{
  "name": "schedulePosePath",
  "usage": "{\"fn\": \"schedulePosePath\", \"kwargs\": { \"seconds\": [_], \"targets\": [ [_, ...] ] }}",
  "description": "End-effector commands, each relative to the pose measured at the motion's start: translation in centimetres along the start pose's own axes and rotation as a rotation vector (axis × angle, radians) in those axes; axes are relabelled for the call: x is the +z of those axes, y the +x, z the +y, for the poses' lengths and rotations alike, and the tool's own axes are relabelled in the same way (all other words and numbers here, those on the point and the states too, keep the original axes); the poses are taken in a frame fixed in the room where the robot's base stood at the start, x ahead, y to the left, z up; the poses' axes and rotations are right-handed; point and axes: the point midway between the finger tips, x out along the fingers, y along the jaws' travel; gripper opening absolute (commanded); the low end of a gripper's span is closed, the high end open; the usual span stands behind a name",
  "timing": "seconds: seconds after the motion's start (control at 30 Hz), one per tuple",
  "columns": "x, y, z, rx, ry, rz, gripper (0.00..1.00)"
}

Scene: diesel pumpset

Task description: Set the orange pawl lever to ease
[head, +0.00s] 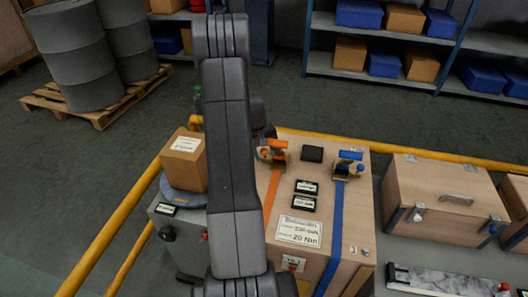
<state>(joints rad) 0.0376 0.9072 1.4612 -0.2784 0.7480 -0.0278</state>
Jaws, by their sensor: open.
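The orange pawl lever (277,143) is on a small brass-coloured ratchet at the far edge of a wooden case, just right of my arm. The orange strap (271,192) runs from this ratchet toward me over the case top and passes behind my arm. The lever looks roughly level, pointing right; its exact setting is too small to tell. My arm stands upright in front of the case's left part. A dark part of my arm shows just beyond the ratchet, but my gripper's fingers are hidden.
A second ratchet with a blue lever (350,155) and blue strap (334,230) sits to the right. Labels and a placard (300,231) lie between the straps. A cardboard box (184,160) stands left. Yellow rails (121,224) border the area. Another wooden case (445,190) stands right.

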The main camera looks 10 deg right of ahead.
Motion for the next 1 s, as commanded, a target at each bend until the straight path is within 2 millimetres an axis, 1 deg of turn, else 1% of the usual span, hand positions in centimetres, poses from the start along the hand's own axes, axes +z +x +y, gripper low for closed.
{"fn": "schedulePosePath", "kwargs": {
  "seconds": [0.1,0.17,0.2,0.33,0.67,0.87,1.0],
  "targets": [
    [0.0,0.0,0.0,0.0,0.0,0.0,0.45],
    [0.0,0.0,0.0,0.0,0.0,0.0,0.33],
    [0.0,0.0,0.0,0.0,0.0,0.0,0.26],
    [0.0,-0.1,0.0,0.0,0.0,0.0,0.0],
    [-0.2,-0.3,0.2,-0.014,-0.003,-0.02,0.0],
    [-0.7,-0.8,0.6,-0.065,-0.017,-0.094,0.0],
    [-1.2,-0.8,0.9,-0.12,-0.032,-0.175,0.0]
  ]
}}
